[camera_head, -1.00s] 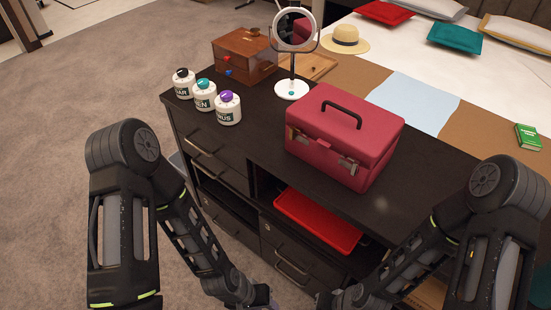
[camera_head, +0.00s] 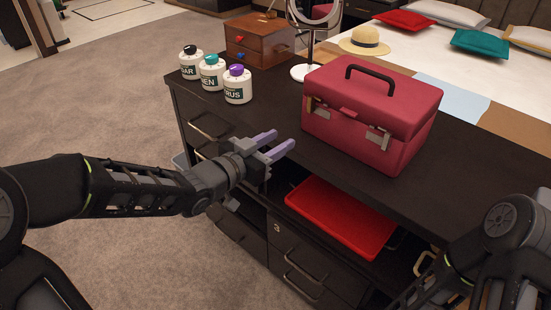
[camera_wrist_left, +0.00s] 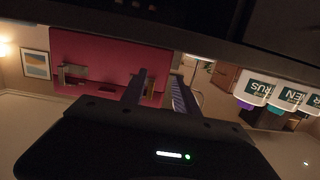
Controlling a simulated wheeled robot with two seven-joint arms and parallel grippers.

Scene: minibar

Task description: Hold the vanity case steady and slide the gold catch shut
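The crimson vanity case (camera_head: 372,112) with a black top handle stands closed-lidded on the dark dresser. Its front has a left catch (camera_head: 317,108) and a right catch (camera_head: 378,139); I cannot tell from their metal colour which is the gold one, or exactly how each sits. My left gripper (camera_head: 285,141) is open and empty, left of the case's front and apart from it. In the left wrist view, upside down, the case (camera_wrist_left: 105,55) shows beyond the open fingers (camera_wrist_left: 160,88). My right arm is at the lower right; its gripper is out of view.
Three labelled jars (camera_head: 237,88), a wooden box (camera_head: 258,42) and a round mirror (camera_head: 306,72) stand on the dresser (camera_head: 470,175) behind and left of the case. A red tray (camera_head: 340,218) lies in the open shelf below. The bed (camera_head: 440,60) is behind.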

